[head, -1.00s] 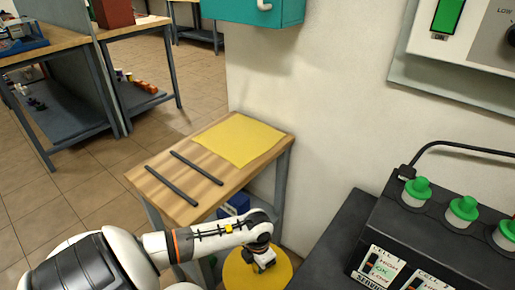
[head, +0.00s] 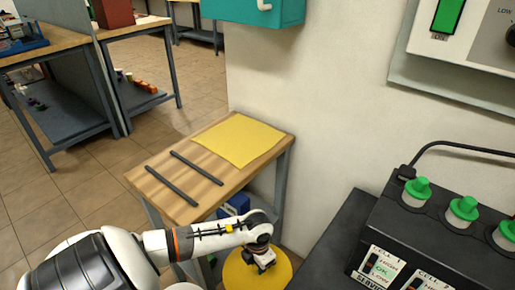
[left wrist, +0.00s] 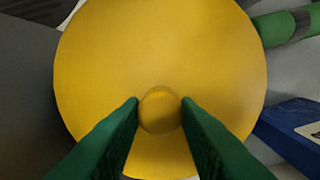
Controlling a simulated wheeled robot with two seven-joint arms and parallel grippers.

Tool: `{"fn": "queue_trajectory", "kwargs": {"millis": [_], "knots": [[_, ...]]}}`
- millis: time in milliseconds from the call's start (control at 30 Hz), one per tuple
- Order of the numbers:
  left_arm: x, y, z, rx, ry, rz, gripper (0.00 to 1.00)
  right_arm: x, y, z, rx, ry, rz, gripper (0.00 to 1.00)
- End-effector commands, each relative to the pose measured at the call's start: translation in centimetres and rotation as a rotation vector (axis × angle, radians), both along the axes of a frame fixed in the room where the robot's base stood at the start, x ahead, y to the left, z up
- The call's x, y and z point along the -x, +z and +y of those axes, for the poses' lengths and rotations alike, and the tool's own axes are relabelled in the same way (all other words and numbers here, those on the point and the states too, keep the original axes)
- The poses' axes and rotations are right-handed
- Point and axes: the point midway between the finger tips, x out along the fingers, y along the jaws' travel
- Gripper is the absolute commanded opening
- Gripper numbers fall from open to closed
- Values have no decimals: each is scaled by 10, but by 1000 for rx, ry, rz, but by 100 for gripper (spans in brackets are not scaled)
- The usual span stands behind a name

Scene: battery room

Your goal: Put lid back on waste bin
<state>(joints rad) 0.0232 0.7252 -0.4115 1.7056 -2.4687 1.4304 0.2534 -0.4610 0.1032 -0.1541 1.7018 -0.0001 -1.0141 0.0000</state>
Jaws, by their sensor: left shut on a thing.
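The yellow round lid (head: 240,275) shows at the bottom of the head view, beside the small wooden table. In the left wrist view the lid (left wrist: 150,50) is a wide yellow disc with a round knob (left wrist: 160,112) on it. My left gripper (head: 264,262) is over the lid in the head view. In the left wrist view its two green fingers (left wrist: 160,112) are shut on the knob from both sides. The bin under the lid is hidden, so I cannot tell whether the lid rests on it. My right gripper is not in view.
The wooden table (head: 180,205) with a yellow sheet (head: 238,140) and two dark strips stands behind my left arm. A dark bench (head: 330,245) with a battery unit (head: 430,240) is at the right. A blue box (left wrist: 295,130) is close to the lid.

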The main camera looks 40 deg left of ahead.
Motion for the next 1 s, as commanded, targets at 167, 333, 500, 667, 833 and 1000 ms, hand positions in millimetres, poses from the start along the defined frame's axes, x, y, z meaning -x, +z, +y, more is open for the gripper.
{"fn": "queue_trajectory", "kwargs": {"millis": [167, 333, 500, 667, 833, 1000], "knots": [[0, 0, 0, 0, 0, -1, 0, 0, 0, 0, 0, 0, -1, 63], [0, 0, 0, 0, -1, -1, 0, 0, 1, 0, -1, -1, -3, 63], [-1, 0, 0, 0, -1, -1, 0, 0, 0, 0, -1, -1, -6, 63], [-1, 0, -1, 1, -1, -2, 0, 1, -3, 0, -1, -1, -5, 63], [-1, 0, -1, 0, -1, -2, 0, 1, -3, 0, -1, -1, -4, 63], [0, 0, 0, 0, -1, -1, 45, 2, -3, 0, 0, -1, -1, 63]]}}
